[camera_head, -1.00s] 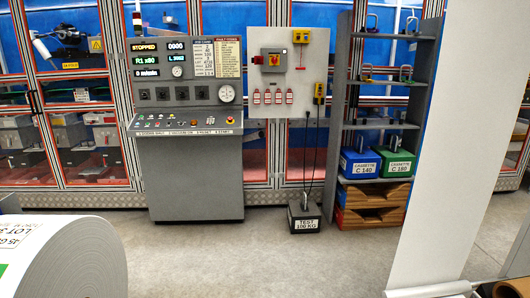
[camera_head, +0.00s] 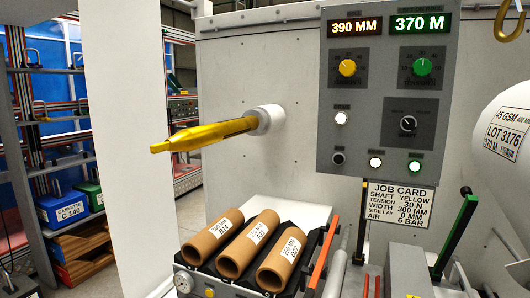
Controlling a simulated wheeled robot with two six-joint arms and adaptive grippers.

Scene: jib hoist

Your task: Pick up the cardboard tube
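Three brown cardboard tubes lie side by side in a dark cradle (camera_head: 312,238) at the lower middle of the head view. They are the left tube (camera_head: 204,243), the middle tube (camera_head: 242,250) and the right tube (camera_head: 272,270). Each has an open end facing me and a white label with small print that I cannot read surely. A yellow shaft (camera_head: 210,133) sticks out of the white machine wall above them. Neither of my grippers shows in the view, and no gripper is seen touching a tube.
A job card (camera_head: 398,204) reads shaft yellow, width 300 MM. Above it is a control panel (camera_head: 385,90). A white roll (camera_head: 505,130) hangs at the right near a yellow hook (camera_head: 510,22). A white web (camera_head: 125,150) hangs at the left.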

